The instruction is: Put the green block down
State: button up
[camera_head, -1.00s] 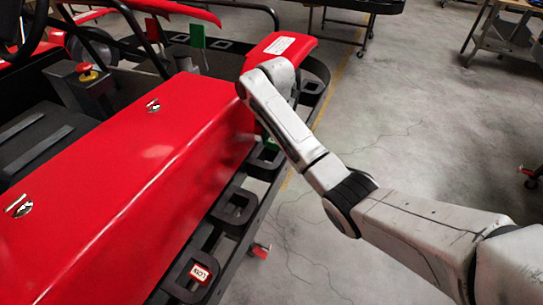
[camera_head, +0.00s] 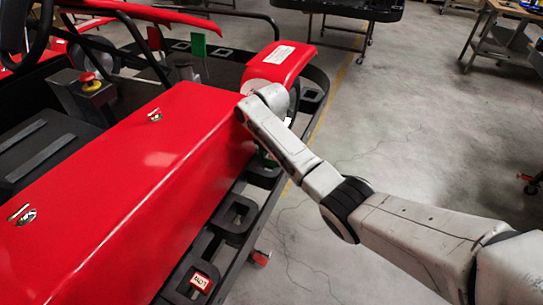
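My wrist bends down at the far end of the arm, close to the panel's right edge. My gripper is hidden behind the arm links, so its fingers and its hold on the block cannot be made out. I cannot tell whether the block touches the rail.
The red side panel (camera_head: 125,170) of a kart fills the left. A black rail with square openings (camera_head: 235,214) runs along it, with a red-and-white tag (camera_head: 200,281) near the front. A red bumper piece (camera_head: 281,62) stands beyond my wrist. Grey floor (camera_head: 420,130) on the right is open.

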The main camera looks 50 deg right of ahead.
aim_at(272, 158)
jog(key=o, duration=0.4)
notch_tip(272, 158, up, 12)
jog(key=p, duration=0.2)
jog(key=shift+r, duration=0.15)
dwell(0.8)
